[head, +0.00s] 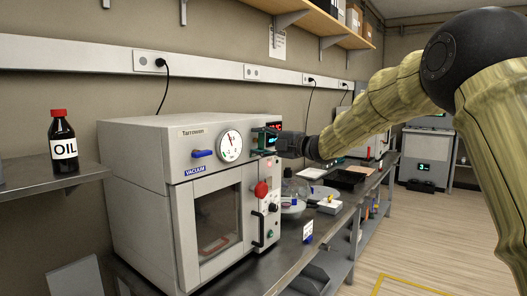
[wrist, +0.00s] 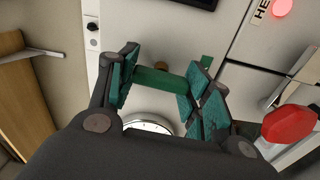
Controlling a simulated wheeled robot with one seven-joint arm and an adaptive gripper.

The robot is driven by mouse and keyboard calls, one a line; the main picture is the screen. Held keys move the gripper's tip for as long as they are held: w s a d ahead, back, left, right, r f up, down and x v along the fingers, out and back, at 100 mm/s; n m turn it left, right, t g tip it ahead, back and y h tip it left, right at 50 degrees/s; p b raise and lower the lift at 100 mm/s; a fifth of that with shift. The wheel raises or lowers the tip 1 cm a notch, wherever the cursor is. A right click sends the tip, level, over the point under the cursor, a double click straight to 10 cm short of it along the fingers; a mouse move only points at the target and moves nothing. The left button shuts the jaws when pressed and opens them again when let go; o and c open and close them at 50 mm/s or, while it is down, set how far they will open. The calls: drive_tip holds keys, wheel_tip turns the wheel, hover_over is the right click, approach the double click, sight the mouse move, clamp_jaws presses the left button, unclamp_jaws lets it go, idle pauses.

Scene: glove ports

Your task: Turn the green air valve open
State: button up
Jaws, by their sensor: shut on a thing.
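The green air valve (wrist: 158,82) shows in the wrist view as a green bar handle spanning between my two fingers. My gripper (wrist: 163,87) is shut on this handle, with a teal pad at each end of it. In the head view my gripper (head: 268,140) is at the upper right of the grey vacuum oven's (head: 140,150) front, just right of the round gauge (head: 230,145). There the fingers cover most of the valve, so the handle's angle is hard to tell.
A blue vacuum handle (head: 203,153) sits left of the gauge. A red knob (head: 261,189) is below my gripper; it also shows at the right of the wrist view (wrist: 289,123). Glassware and trays crowd the bench to the right. An oil bottle (head: 63,142) stands on the left shelf.

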drive_tip(key=shift+a+n+b, duration=0.1)
drive_tip(key=shift+n+b, duration=0.35)
drive_tip(key=shift+n, duration=0.15)
drive_tip(key=o, duration=1)
drive_tip(key=shift+a, duration=0.1)
drive_tip(key=shift+o, duration=0.2)
drive_tip(key=shift+d, duration=0.2)
drive_tip(key=v, duration=1.2)
